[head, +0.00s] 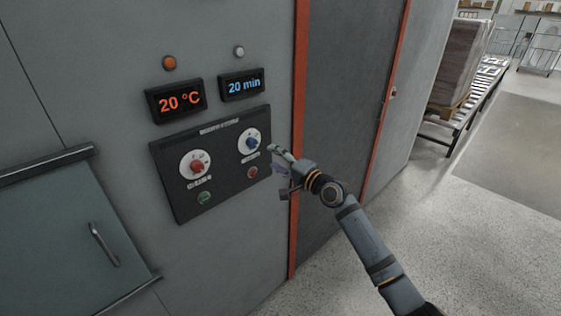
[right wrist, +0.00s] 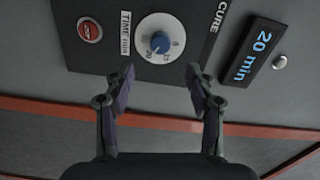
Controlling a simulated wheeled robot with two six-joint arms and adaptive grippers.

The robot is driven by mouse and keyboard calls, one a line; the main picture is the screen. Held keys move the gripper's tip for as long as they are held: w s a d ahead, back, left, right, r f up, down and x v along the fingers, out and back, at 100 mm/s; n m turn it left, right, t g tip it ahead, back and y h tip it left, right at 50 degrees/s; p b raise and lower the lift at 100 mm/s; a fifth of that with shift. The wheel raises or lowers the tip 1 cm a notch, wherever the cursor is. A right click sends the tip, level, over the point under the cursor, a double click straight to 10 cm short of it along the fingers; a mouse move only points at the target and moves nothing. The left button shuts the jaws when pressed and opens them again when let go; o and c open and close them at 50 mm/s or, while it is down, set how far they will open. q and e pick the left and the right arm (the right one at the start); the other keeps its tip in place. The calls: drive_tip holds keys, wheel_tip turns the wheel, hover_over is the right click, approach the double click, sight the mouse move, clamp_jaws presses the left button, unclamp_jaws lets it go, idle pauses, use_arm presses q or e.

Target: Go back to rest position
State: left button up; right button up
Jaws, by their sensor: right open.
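My right gripper (head: 277,168) is in front of the right edge of the black control panel (head: 222,173), close to the blue time knob (head: 251,143). In the right wrist view its two fingers (right wrist: 160,88) are spread apart with nothing between them. The blue knob (right wrist: 160,42) on its white dial lies beyond the fingertips, apart from them. A red knob (head: 197,167) sits on the left dial of the panel. My left gripper is not in view.
Displays reading 20 °C (head: 179,100) and 20 min (head: 242,85) are above the panel. A green button (head: 204,197) and a red button (head: 252,172) are below the dials. A hatch with a handle (head: 104,244) is at left. Open floor (head: 470,240) lies right.

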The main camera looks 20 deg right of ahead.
drive_tip(key=shift+v, duration=0.95)
drive_tip(key=shift+f, duration=0.1)
